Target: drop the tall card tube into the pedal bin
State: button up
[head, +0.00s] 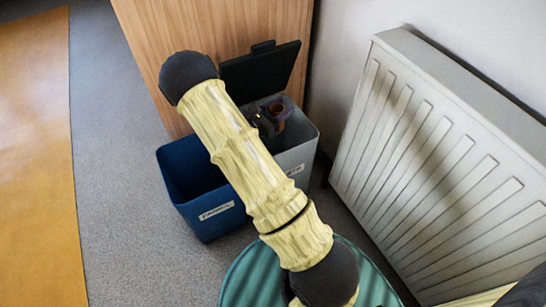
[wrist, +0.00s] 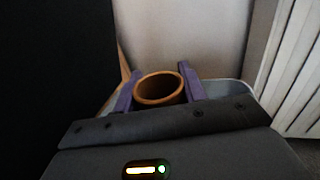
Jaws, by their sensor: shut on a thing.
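The card tube (head: 277,106) is brown, hollow and open at its top end. In the wrist view the tube (wrist: 160,89) stands roughly upright between the two purple fingers of my gripper (wrist: 160,92), which is shut on it. In the head view my gripper (head: 270,117) is at the mouth of the grey pedal bin (head: 300,158), whose dark lid (head: 262,70) stands raised behind. The bin's pale rim (wrist: 236,86) shows beyond the right finger in the wrist view. The tube's lower end is hidden, so how deep it reaches is unclear.
A blue open bin (head: 208,215) with a label stands left of the pedal bin, partly behind my arm. A white radiator (head: 430,160) is close on the right. A wooden panel (head: 220,25) rises behind. Grey carpet (head: 115,150) is clear at left.

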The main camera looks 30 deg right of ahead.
jog(key=shift+f+b, duration=0.3)
jog(key=shift+f, duration=0.4)
jog(key=o, duration=1)
jog(key=shift+o, duration=0.2)
jog(key=p+v, duration=0.7)
jog(key=v, duration=1)
jog(key=shift+a, duration=0.25)
jog(key=shift+r, duration=0.2)
